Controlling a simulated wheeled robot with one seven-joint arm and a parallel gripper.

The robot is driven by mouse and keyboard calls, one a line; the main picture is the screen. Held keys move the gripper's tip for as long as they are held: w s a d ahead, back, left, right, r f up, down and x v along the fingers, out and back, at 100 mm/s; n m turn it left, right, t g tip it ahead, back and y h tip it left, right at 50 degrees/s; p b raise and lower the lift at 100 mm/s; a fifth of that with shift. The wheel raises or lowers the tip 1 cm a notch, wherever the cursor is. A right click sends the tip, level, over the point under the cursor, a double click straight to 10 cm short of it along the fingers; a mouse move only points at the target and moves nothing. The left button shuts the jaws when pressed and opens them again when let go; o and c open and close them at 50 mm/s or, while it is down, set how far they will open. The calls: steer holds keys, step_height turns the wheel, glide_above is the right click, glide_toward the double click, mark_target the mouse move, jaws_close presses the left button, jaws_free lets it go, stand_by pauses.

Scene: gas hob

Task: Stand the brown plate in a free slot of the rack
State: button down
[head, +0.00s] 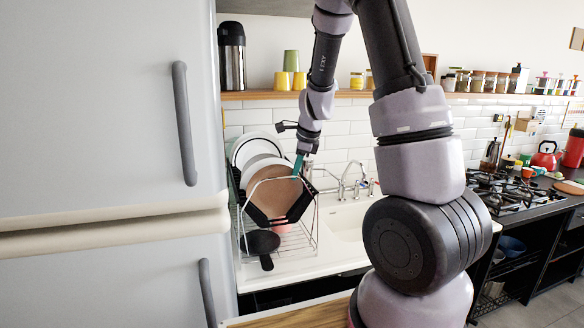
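The brown plate (272,194) stands on edge in the wire rack (313,243) beside the sink, its face towards the camera. White plates (250,148) stand behind it, and black angular pieces show around its lower edge. My gripper (298,166), with a teal finger showing, reaches down from above to the plate's upper right edge. The finger overlaps that edge in the picture. I cannot tell whether it grips the plate, or which slot the plate's foot is in.
A dark pan (262,243) sits at the rack's front. The fridge (110,120) stands close on the left. The sink (348,222) and its taps (350,184) lie right of the rack. A shelf (262,95) with cups and a flask runs above.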

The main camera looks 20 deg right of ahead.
steer(key=shift+f, duration=0.1)
steer(key=c, duration=1)
jaws_free()
steer(key=shift+o, duration=0.2)
steer(key=v, duration=1.1)
steer(key=shift+a, duration=0.15)
